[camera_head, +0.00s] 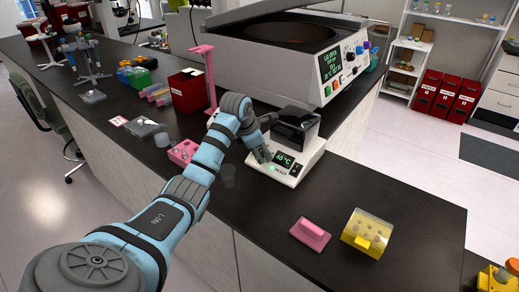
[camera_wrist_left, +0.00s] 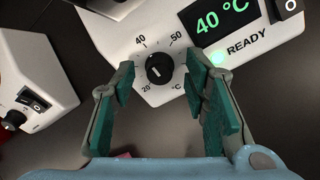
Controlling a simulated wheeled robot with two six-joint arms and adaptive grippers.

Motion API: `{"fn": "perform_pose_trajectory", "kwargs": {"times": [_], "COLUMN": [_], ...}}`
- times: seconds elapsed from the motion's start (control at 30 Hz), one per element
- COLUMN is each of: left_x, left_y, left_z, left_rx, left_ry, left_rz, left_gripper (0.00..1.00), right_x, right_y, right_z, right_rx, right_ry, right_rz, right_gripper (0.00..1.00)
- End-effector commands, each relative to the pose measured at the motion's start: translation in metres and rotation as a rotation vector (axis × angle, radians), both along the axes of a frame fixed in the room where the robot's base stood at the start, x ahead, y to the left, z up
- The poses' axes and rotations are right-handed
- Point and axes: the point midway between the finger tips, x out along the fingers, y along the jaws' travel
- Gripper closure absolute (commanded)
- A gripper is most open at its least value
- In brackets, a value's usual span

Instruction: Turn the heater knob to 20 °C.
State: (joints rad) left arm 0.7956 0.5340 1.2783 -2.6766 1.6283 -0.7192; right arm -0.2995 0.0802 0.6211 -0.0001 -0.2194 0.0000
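The heater (camera_head: 308,160) is a white device with a black block on top, standing on the black bench in the head view. Its display (camera_wrist_left: 222,20) glows green with 40 °C in the left wrist view, with READY and a lit lamp below. The black heater knob (camera_wrist_left: 160,68) has a printed dial around it with 20, 40 and 50; its small pale mark is hard to read. My left gripper (camera_wrist_left: 159,84) is open, its green-padded fingers either side of and apart from the knob. In the head view the left gripper (camera_head: 261,155) covers the knob. My right gripper is out of view.
A power switch (camera_wrist_left: 289,6) sits right of the display. Behind the heater is a large centrifuge (camera_head: 288,58). A pink stand (camera_head: 211,75) and pink rack (camera_head: 183,151) are left of it. A pink block (camera_head: 310,234) and yellow tube box (camera_head: 367,233) lie in front.

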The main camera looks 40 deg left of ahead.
Motion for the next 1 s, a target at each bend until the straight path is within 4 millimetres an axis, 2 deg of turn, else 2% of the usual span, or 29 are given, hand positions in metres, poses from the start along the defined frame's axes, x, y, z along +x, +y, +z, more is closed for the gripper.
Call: {"fn": "perform_pose_trajectory", "kwargs": {"times": [0.03, 0.2, 0.27, 0.67, 1.0], "left_x": [0.0, 0.0, 0.0, 0.0, 0.0], "left_y": [0.0, 0.0, 0.0, 0.0, 0.0], "left_z": [0.0, 0.0, 0.0, 0.001, 0.003], "left_rx": [0.0, 0.0, 0.0, -0.027, -0.139], "left_ry": [0.0, 0.0, 0.0, 0.001, -0.001], "left_rz": [0.0, 0.0, 0.0, 0.043, 0.237], "left_gripper": [0.65, 0.92, 1.0, 1.0, 1.0], "right_x": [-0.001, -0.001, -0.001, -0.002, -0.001], "right_y": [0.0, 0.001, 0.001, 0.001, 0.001], "right_z": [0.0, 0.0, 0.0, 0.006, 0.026], "right_rx": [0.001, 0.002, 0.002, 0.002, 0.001], "right_ry": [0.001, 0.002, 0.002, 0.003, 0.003], "right_rz": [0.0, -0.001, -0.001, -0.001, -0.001], "right_gripper": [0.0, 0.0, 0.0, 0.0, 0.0]}}
